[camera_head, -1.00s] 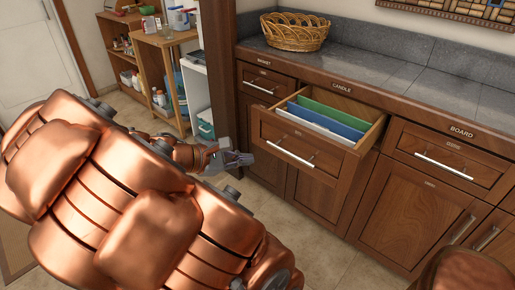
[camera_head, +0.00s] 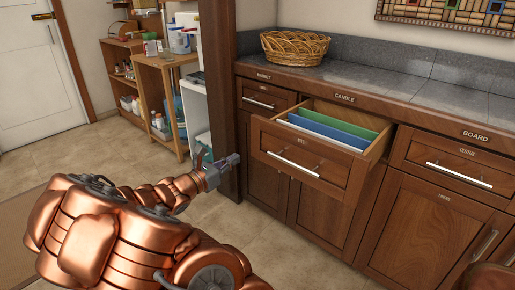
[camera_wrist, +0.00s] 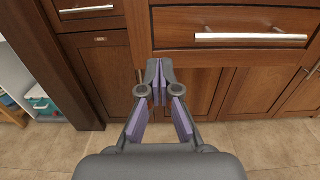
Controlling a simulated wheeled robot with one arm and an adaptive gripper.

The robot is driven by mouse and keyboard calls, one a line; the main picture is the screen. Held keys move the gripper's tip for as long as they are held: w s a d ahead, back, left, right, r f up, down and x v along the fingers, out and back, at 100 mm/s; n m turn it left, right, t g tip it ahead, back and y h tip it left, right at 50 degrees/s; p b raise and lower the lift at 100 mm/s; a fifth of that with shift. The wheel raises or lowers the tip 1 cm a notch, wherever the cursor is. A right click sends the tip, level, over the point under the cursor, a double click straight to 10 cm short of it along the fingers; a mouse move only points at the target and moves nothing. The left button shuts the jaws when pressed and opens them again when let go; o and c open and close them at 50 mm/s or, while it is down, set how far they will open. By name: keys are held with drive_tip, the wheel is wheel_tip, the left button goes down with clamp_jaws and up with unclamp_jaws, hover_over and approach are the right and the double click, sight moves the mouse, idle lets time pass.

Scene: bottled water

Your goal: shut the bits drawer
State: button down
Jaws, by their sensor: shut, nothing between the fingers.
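A wooden drawer (camera_head: 300,158) with a bar handle stands pulled out from the cabinet, below the word CANDLE. Its own small label is too small to read surely. Green, blue and white upright files (camera_head: 335,130) show inside it. In the wrist view a drawer front (camera_wrist: 230,20) with its bar handle (camera_wrist: 250,37) is at the upper right. My gripper (camera_head: 236,159) is left of the open drawer's front, apart from it in the head view. In the wrist view my gripper (camera_wrist: 159,64) points at the cabinet fronts with its fingers together and empty.
A shut drawer (camera_head: 264,98) is left of the open one, and another shut drawer (camera_head: 453,160) is to its right. A wicker basket (camera_head: 293,47) sits on the grey counter (camera_head: 400,85). A dark wooden post (camera_head: 222,100) stands behind my gripper. The floor in front is clear.

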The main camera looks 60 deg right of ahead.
sight(263, 142)
drive_tip(key=b+x, duration=0.2)
drive_tip(key=x, duration=0.8)
drive_tip(key=shift+d+f, duration=0.1)
drive_tip(key=shift+d, duration=0.05)
drive_tip(key=shift+s+d, duration=0.15)
drive_tip(key=shift+d, duration=0.45)
drive_tip(key=shift+d, duration=0.1)
